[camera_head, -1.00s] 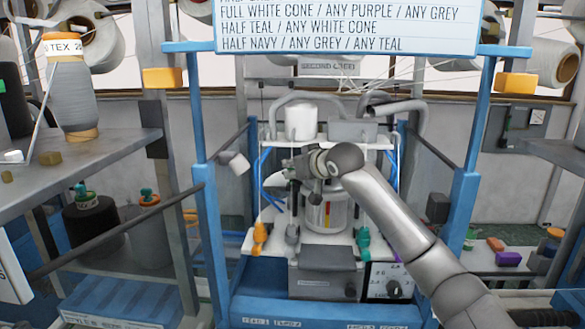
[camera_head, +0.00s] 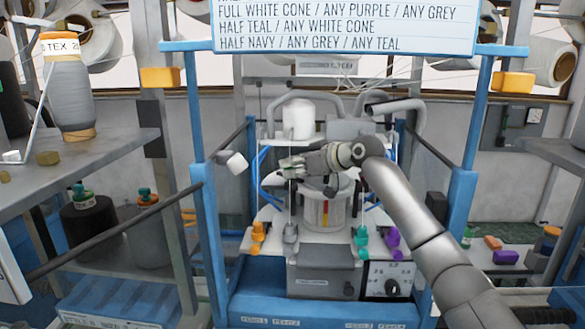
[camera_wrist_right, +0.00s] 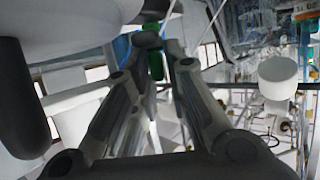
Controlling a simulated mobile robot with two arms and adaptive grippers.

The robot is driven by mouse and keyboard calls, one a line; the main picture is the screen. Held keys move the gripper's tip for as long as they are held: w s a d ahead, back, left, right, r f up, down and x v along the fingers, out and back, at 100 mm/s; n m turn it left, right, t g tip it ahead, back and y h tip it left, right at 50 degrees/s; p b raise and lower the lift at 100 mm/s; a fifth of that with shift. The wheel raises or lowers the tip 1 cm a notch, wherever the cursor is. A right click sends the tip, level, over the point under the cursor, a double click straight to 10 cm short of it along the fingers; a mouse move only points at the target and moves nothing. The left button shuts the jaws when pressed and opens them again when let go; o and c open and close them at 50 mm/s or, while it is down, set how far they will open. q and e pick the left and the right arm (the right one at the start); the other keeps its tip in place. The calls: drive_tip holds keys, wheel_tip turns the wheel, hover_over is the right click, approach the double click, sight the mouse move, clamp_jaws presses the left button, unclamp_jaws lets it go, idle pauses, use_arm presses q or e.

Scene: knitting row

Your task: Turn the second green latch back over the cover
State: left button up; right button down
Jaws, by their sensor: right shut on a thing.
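My right gripper (camera_head: 272,176) reaches in from the right across the front of the machine, above its drum. In the right wrist view its fingers (camera_wrist_right: 150,50) are closed around a small green piece (camera_wrist_right: 155,66), which looks like a green latch. In the head view this piece is too small and covered to make out. The grey drum (camera_head: 318,216) with a red and yellow strip stands below the gripper; I cannot tell which part is the cover. A teal-green handle (camera_head: 361,240) is on the front right of the machine, apart from the gripper. My left gripper does not show.
An orange handle (camera_head: 258,236), a grey one (camera_head: 290,234) and a purple one (camera_head: 392,242) line the machine's front. Blue posts (camera_head: 208,235) frame it on both sides. A white cone (camera_head: 298,119) stands behind the gripper. A shelf (camera_head: 90,165) juts in at left.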

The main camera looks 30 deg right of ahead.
drive_tip(key=shift+r, duration=0.1)
drive_tip(key=c, duration=1.5)
unclamp_jaws()
drive_tip(key=shift+s+d, duration=0.1)
drive_tip(key=shift+c, duration=0.2)
drive_tip(key=shift+s, duration=0.1)
drive_tip(key=v, duration=1.2)
